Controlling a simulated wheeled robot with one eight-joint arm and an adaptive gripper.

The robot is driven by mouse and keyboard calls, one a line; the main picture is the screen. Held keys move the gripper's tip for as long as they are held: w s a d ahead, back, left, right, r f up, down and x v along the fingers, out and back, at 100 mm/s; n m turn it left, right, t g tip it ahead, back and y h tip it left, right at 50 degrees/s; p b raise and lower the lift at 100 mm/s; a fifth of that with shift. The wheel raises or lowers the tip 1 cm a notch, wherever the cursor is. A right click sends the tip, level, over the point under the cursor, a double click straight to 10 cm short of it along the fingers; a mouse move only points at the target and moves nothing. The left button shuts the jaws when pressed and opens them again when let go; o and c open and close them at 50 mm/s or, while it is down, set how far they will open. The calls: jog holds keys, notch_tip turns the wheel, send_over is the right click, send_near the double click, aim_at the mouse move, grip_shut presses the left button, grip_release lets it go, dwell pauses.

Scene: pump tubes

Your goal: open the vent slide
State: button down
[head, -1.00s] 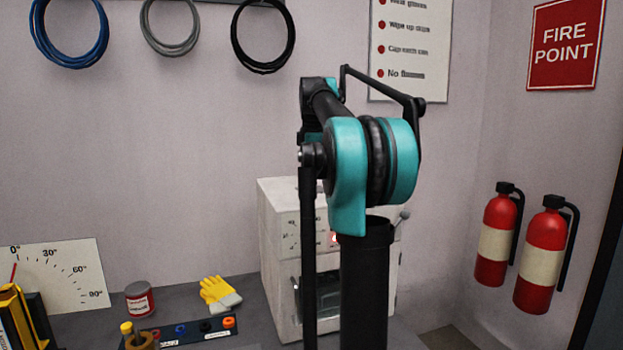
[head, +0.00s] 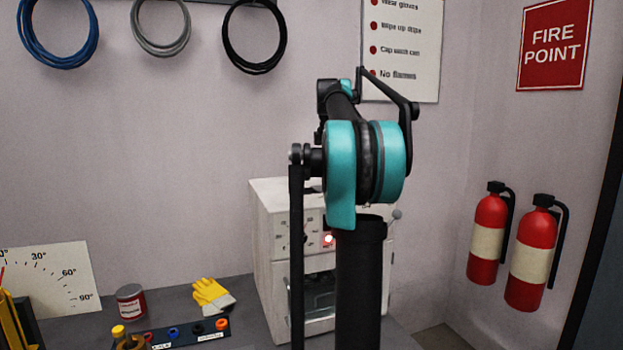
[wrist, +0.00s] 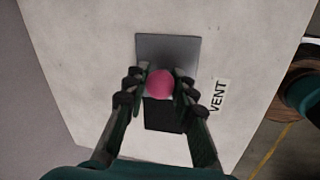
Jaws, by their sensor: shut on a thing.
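In the wrist view, the vent slide is a grey plate (wrist: 168,47) on a white panel, with a pink round knob (wrist: 160,84) at its lower part. A dark opening (wrist: 163,116) shows just below the knob. A "VENT" label (wrist: 217,95) is to the right. My gripper (wrist: 159,86) is shut on the pink knob, one finger on each side. In the head view, the white cabinet (head: 270,230) stands on the bench, partly hidden behind my arm. My gripper and the vent slide are hidden in that view.
Yellow gloves (head: 212,296), a red can (head: 131,302) and a rack of coloured rings (head: 180,335) stand on the bench left of the cabinet. Two fire extinguishers (head: 487,240) hang on the right wall. Coiled hoses (head: 254,38) hang above.

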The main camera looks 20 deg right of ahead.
jog(key=shift+d, duration=0.65)
jog(key=c, duration=1.2)
grip_release()
jog(key=shift+d, duration=0.15)
jog(key=shift+s+a+r, duration=0.1)
jog(key=shift+s+r, duration=0.3)
jog(key=shift+r, duration=1.55)
jog(key=shift+s+a+r, duration=0.1)
jog(key=shift+s+r, duration=0.25)
jog(key=shift+r, duration=1.65)
jog(key=shift+s+a+r, duration=0.1)
jog(key=shift+s+r, duration=0.3)
jog(key=shift+r, duration=1.55)
